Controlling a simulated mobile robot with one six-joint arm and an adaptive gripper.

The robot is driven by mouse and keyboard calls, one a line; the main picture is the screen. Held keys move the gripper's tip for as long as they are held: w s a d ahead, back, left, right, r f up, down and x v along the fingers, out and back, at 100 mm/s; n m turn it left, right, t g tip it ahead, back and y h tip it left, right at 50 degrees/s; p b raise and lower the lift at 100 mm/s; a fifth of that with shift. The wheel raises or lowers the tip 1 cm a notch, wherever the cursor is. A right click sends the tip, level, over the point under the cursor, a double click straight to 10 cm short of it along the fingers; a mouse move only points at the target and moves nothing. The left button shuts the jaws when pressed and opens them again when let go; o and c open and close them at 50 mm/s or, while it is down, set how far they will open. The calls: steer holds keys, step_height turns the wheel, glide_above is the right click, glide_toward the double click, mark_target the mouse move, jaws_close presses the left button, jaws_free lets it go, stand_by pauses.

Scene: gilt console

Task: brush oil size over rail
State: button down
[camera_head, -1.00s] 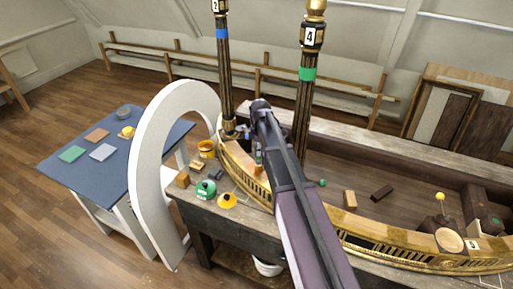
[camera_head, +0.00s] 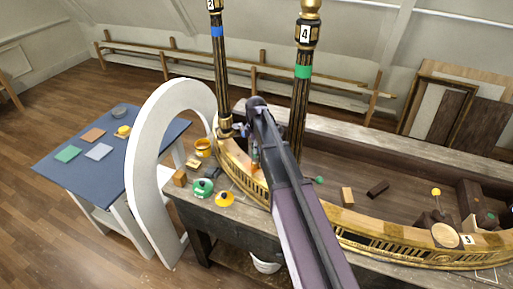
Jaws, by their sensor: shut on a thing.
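The gilt rail (camera_head: 350,240) curves along the front of the workbench, from the blue-banded column at left to the far right. My gripper (camera_head: 254,160) is low over the left part of this rail, mostly hidden behind my dark arm. It is shut on a small, slim thing that looks like the brush, of which only a bit of orange and teal shows. I cannot tell whether its tip touches the rail. An orange pot (camera_head: 203,147) stands at the left end of the bench; whether it holds the oil size cannot be told.
Two dark columns, blue-banded (camera_head: 220,80) and green-banded (camera_head: 299,110), rise close to my arm. A white arch (camera_head: 150,150) stands at left, beside a blue-topped table (camera_head: 65,170). Green (camera_head: 203,188) and yellow (camera_head: 224,199) round pieces lie on the bench front. Loose blocks lie behind the rail.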

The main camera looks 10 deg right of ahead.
steer(key=w, duration=0.1)
steer(key=w+a, duration=0.1)
steer(key=shift+w+a+f, duration=0.1)
steer(key=shift+w+a, duration=0.2)
stand_by(0.4)
step_height(320, 180, up, 6)
steer(key=p, duration=0.6)
stand_by(0.5)
steer(key=shift+r+p, duration=1.45)
steer(key=shift+r, duration=0.1)
